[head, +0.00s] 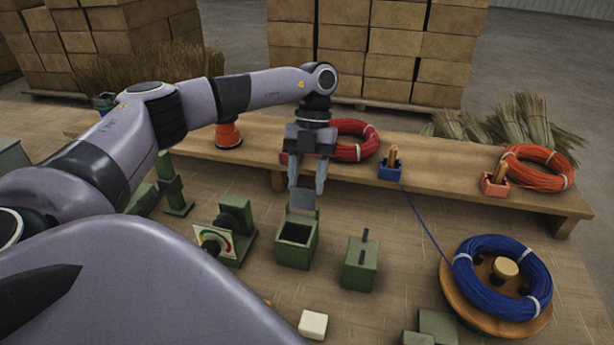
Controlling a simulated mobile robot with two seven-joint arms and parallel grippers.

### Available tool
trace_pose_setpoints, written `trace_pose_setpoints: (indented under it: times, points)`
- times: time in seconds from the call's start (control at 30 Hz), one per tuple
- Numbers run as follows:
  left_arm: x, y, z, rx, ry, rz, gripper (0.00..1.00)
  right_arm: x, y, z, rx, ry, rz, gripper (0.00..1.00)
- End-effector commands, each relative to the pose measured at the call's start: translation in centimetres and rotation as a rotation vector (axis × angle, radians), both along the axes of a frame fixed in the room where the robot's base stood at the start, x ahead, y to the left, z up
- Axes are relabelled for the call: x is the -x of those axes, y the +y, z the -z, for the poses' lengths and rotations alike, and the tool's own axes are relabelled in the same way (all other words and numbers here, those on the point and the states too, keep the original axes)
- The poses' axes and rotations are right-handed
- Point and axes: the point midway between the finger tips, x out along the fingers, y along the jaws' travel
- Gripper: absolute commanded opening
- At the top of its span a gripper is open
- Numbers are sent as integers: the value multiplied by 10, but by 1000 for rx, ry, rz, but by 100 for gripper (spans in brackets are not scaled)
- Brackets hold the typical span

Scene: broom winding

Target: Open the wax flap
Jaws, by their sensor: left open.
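A small green box (297,241) with a dark open top stands on the bench near the middle. A grey-green flap (304,199) stands about upright at its back edge, so the box is uncovered. My left gripper (306,189) points down just behind and above the box. Its two fingers are apart, one to each side of the flap's upper part; I cannot tell whether they touch it. My right gripper is not in view.
Right of the box is a green block with a slot and lever (361,262); left is a dial device (220,243). A cream block (313,324) lies in front. A blue coil (502,276) sits on a wooden turntable. A raised shelf (440,167) holds red coils behind.

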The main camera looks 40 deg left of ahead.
Motion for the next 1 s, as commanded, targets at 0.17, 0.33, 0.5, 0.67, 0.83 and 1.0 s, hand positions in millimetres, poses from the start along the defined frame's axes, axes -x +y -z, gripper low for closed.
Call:
trace_pose_setpoints:
  times: [0.17, 0.33, 0.5, 0.67, 0.83, 1.0]
  points:
    - [0, 0, 0, 0, 0, 0, 47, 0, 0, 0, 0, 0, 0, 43]
    - [0, 0, 0, 0, 0, 0, 0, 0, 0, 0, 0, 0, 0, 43]
    - [0, 0, -1, -2, -5, 1, 0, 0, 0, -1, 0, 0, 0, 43]
    - [3, 0, -4, -27, -48, 0, 0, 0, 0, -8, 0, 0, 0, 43]
    - [7, -3, -7, -68, -122, 1, 0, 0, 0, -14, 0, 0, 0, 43]
    - [9, -4, -7, -102, -183, 0, 0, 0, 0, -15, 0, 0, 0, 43]
